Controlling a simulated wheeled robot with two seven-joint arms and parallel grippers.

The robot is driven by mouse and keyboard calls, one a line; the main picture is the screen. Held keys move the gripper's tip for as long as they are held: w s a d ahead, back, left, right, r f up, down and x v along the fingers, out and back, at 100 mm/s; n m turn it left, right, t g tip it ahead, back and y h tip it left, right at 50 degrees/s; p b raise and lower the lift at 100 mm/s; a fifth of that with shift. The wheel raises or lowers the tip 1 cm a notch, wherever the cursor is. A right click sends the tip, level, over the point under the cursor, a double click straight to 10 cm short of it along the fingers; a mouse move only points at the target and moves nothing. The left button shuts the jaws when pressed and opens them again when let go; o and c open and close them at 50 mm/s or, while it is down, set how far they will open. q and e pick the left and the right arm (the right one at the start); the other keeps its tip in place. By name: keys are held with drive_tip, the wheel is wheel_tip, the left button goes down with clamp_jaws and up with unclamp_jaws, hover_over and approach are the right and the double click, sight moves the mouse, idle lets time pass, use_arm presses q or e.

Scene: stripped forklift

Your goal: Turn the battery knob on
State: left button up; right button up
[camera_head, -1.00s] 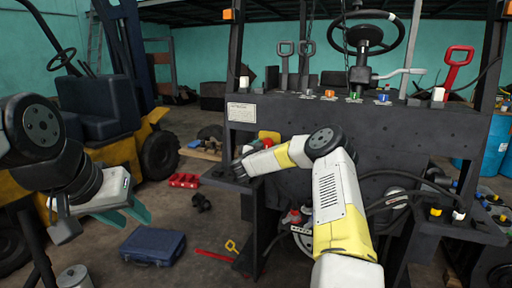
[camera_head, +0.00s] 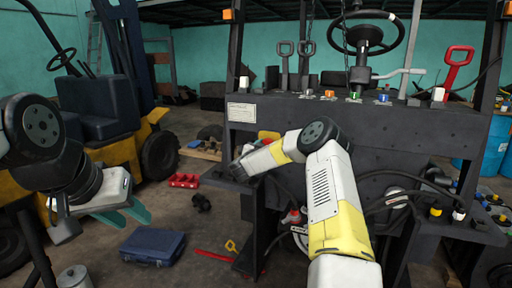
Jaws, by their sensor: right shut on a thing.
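The dark forklift body (camera_head: 400,133) stands in front of me with a row of small coloured controls on its top edge. A red and yellow thing (camera_head: 268,136), perhaps the battery knob, shows in part behind my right arm, at the left of the body. My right arm reaches to the left side of the body. My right gripper (camera_head: 238,172) is at the arm's far end over the left ledge. Its fingers are mostly hidden and what it holds cannot be made out. My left gripper (camera_head: 132,214) hangs at the left in free air, its green fingers apart and empty.
A blue case (camera_head: 153,247), a red tray (camera_head: 184,180) and a red bar (camera_head: 213,256) lie on the floor. A yellow forklift (camera_head: 125,150) stands behind at the left. Dark cables (camera_head: 385,200) run along the right front.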

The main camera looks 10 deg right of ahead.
drive_tip(key=shift+m, duration=8.1)
drive_tip(key=shift+f, duration=0.1)
drive_tip(key=o, duration=1.4)
drive_tip(key=v, duration=0.7)
drive_tip(key=shift+s+a, duration=0.25)
drive_tip(key=shift+s, duration=0.1)
